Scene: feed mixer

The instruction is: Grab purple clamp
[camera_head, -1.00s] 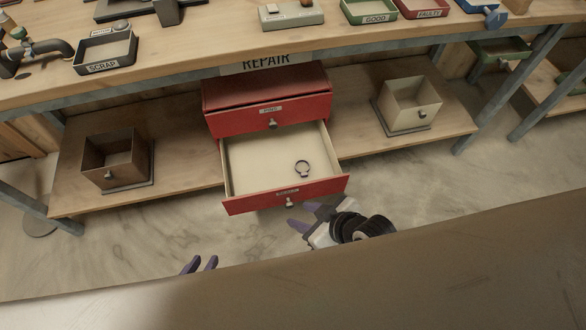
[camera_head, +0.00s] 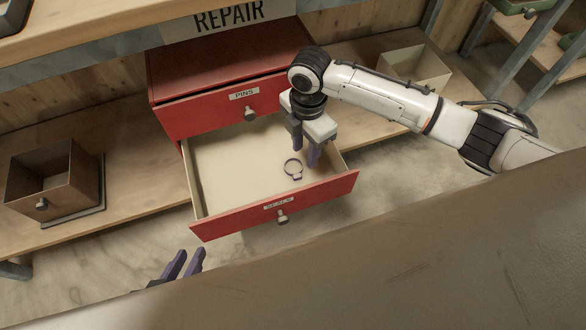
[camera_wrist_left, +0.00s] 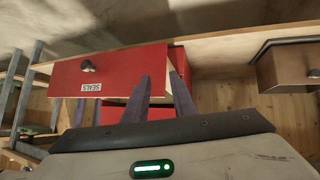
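The purple clamp (camera_head: 293,169), a small dark ring with a short tab, lies on the cream floor of the open red drawer (camera_head: 275,217). The drawer is labelled SEALS; its red front also shows upside down in the left wrist view (camera_wrist_left: 110,75). My right gripper (camera_head: 305,157) points down over the drawer, close to the clamp, with its purple fingers apart and nothing between them. Whether a finger touches the clamp is unclear. My left gripper (camera_head: 189,253) is in front of the drawer at lower left, open and empty. Its fingers show apart in the left wrist view (camera_wrist_left: 160,80).
The shut PINS drawer (camera_head: 210,112) sits above the open one, under the workbench top (camera_head: 100,40). A brown box (camera_head: 70,178) stands on the lower shelf at left, and a cream box (camera_head: 425,72) at right. A broad surface (camera_head: 400,260) fills the foreground.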

